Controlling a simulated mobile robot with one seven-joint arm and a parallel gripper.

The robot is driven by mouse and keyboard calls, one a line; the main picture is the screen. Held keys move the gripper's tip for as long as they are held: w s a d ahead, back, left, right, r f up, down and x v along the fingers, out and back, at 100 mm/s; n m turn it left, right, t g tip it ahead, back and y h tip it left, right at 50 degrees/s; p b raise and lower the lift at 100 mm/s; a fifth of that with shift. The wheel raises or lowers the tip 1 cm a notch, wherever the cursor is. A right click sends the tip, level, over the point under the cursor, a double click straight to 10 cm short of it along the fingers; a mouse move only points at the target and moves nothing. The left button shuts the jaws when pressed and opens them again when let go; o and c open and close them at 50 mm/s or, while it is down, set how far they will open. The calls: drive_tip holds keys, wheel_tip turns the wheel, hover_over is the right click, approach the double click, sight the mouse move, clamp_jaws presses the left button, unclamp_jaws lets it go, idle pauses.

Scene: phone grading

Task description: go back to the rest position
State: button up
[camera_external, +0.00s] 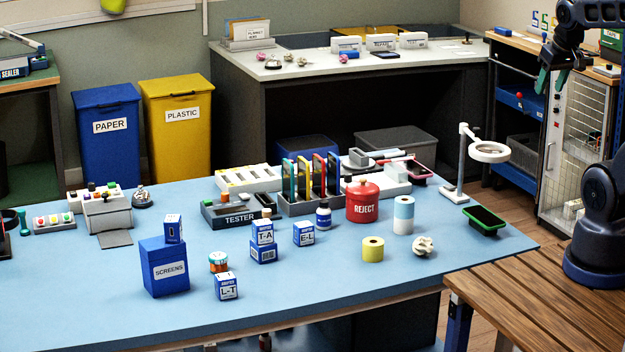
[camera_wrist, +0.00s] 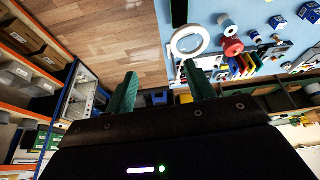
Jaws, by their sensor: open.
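My gripper (camera_external: 547,80) is at the upper right of the external view, raised well above the floor beside the blue table. Its green fingers also show in the wrist view (camera_wrist: 158,92), spread apart with nothing between them. My arm rises at the right edge from its dark base on the slatted wooden bench. The gripper touches nothing that I can see; the upper part of the arm is cut off by the frame.
A glass-fronted cabinet (camera_external: 572,140) stands near my arm. The wooden bench (camera_external: 540,300) is largely bare.

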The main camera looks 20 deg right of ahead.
drive_tip(key=shift+s+d+f+m, duration=0.15)
drive_tip(key=shift+s+d+f, duration=0.1)
drive_tip(key=shift+s, duration=0.2)
drive_tip(key=shift+s+d+f+m, duration=0.15)
drive_tip(key=shift+s+d+f, duration=0.1)
drive_tip(key=shift+s, duration=0.2)
